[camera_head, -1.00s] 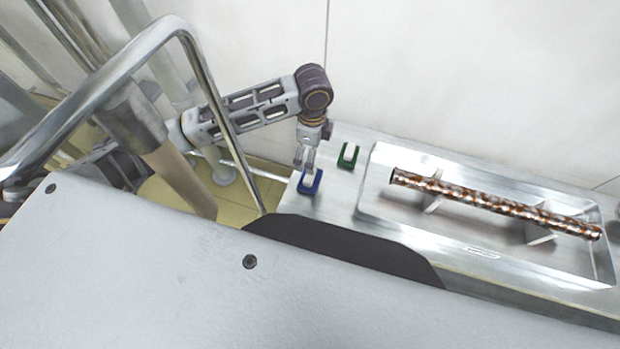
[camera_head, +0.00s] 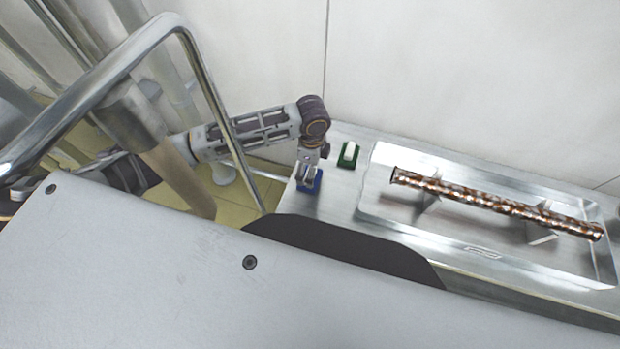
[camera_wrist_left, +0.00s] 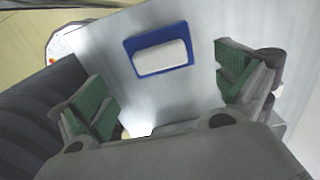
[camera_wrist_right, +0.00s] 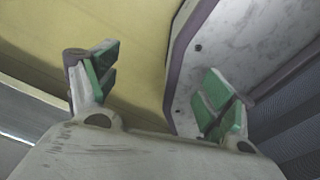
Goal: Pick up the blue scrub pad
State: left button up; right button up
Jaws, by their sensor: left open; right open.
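The blue scrub pad (camera_head: 317,186) lies at the left end of the metal counter, partly hidden by my left gripper in the head view. In the left wrist view the blue scrub pad (camera_wrist_left: 129,46) shows as a blue base with a white block on top. My left gripper (camera_head: 307,181) points down over it, open. In its wrist view the left gripper's green-padded fingers (camera_wrist_left: 165,88) stand apart on either side, with the pad ahead between them. My right gripper (camera_wrist_right: 160,83) is open and empty over yellow floor, and is not seen in the head view.
A green pad with a white top (camera_head: 348,155) stands close to the right of the blue one. A shallow metal tray (camera_head: 375,212) holds a brown speckled tube (camera_head: 490,200) on supports. A wall (camera_head: 460,80) rises behind the counter. A bent metal rail (camera_head: 213,88) stands before my left arm.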

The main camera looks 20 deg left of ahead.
pick_arm(q)
jog(key=shift+f, duration=0.1)
jog(key=shift+a+f, duration=0.1)
jog(key=shift+f, duration=0.2)
jog(key=f, duration=0.3)
jog(key=shift+w+a+f, duration=0.1)
jog(key=shift+a+f, duration=0.15)
jog(key=shift+f, duration=0.55)
jog(key=shift+c, duration=0.4)
jog(key=c, duration=1.2)
jog(key=shift+c, duration=0.4)
jog(key=shift+r, duration=0.65)
notch_tip(320, 180, up, 7)
jog(key=shift+r, duration=0.9)
pick_arm(e)
jog(key=shift+s+a+r, duration=0.1)
jog(key=shift+s+r, duration=0.05)
jog(key=shift+s, duration=0.2)
